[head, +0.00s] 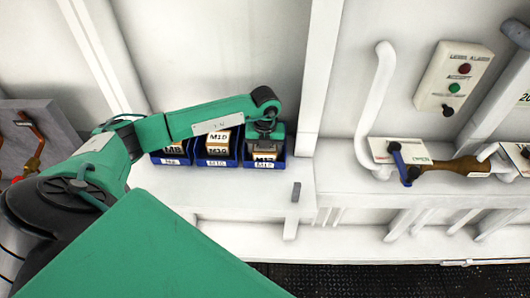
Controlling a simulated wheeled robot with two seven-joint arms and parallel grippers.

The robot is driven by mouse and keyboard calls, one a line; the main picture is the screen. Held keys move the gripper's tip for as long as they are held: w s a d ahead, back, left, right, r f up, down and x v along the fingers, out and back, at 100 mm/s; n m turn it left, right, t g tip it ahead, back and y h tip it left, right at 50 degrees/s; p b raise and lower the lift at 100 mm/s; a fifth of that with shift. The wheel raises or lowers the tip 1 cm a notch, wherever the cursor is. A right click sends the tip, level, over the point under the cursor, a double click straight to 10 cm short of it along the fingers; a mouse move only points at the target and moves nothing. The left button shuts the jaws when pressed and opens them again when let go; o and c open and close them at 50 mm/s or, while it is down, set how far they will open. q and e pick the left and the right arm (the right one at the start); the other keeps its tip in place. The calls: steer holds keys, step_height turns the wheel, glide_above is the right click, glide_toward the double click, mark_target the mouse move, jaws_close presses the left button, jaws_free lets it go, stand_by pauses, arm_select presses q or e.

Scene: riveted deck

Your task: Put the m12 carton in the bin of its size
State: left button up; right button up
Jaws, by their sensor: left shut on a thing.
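The m12 carton (265,148), tan with a white label that seems to read M12, is in the head view below my left gripper (264,137). The gripper points down, shut on the carton, and hides its top. The carton is in or just above the right-hand blue bin (281,157), whose front label seems to read M12. I cannot tell whether it touches the bin floor. The middle blue bin (236,152) holds a carton labelled M10 (220,137). The left blue bin (157,158) holds a carton, apparently M8 (173,149). My right gripper is out of view.
The bins stand side by side on a white ledge (165,185) against the wall. Bare ledge lies to their right. Further right are a pipe (374,95), a valve with a blue handle (402,163) and an alarm box (454,80). A grey panel (45,120) stands far left.

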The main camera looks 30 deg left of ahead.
arm_select(q)
steer(key=shift+r, duration=0.1)
steer(key=shift+f, duration=0.2)
steer(key=o, duration=0.9)
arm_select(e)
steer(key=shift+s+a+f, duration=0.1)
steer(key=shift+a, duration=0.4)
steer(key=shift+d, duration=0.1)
